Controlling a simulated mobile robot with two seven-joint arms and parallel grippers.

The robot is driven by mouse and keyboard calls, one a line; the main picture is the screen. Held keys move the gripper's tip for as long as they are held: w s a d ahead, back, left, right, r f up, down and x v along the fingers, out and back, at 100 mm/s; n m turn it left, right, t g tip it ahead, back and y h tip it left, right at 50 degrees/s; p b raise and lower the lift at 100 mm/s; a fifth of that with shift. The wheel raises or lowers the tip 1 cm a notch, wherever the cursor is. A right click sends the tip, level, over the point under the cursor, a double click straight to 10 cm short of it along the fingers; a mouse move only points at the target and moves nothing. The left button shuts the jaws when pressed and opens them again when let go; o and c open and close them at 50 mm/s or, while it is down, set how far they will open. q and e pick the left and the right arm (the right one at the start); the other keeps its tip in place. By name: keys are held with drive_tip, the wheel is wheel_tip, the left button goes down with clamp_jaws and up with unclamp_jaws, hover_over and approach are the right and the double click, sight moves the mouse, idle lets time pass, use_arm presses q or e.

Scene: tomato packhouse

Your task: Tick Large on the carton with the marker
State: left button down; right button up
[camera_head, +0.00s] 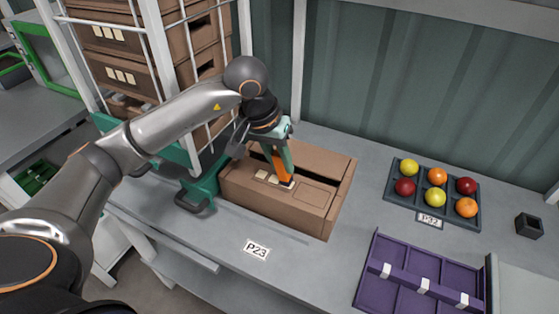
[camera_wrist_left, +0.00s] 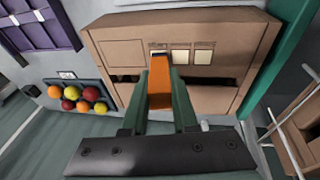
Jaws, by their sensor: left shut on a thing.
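The brown carton (camera_head: 258,202) lies on the grey bench, its marked face upward. It fills the upper middle of the left wrist view (camera_wrist_left: 120,52). A row of cream boxes (camera_head: 261,175) is on that face; their lettering is too small to read. My left gripper (camera_head: 277,158) is shut on the orange marker (camera_head: 280,167) over the carton. The marker (camera_wrist_left: 160,82) points at the end box of the row and partly hides it. Its dark tip is at or just above the face; I cannot tell if it touches. My right gripper is not in view.
A wire-sided rack (camera_head: 147,42) of cartons stands left of the carton. To the right are a dark tray (camera_head: 447,187) of red, yellow and orange fruit, a purple divided crate (camera_head: 393,252) and a small black box (camera_head: 528,226).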

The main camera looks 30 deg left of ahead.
use_arm(q)
drive_tip(key=shift+w+d, duration=0.3)
drive_tip(key=shift+w, duration=0.05)
drive_tip(key=shift+s+a+b, duration=0.3)
drive_tip(key=shift+s+a, duration=0.15)
idle(0.4)
drive_tip(key=shift+w+d, duration=0.15)
drive_tip(key=shift+d, duration=0.05)
drive_tip(key=shift+r+p, duration=1.95)
drive_tip(key=shift+r, duration=1.05)
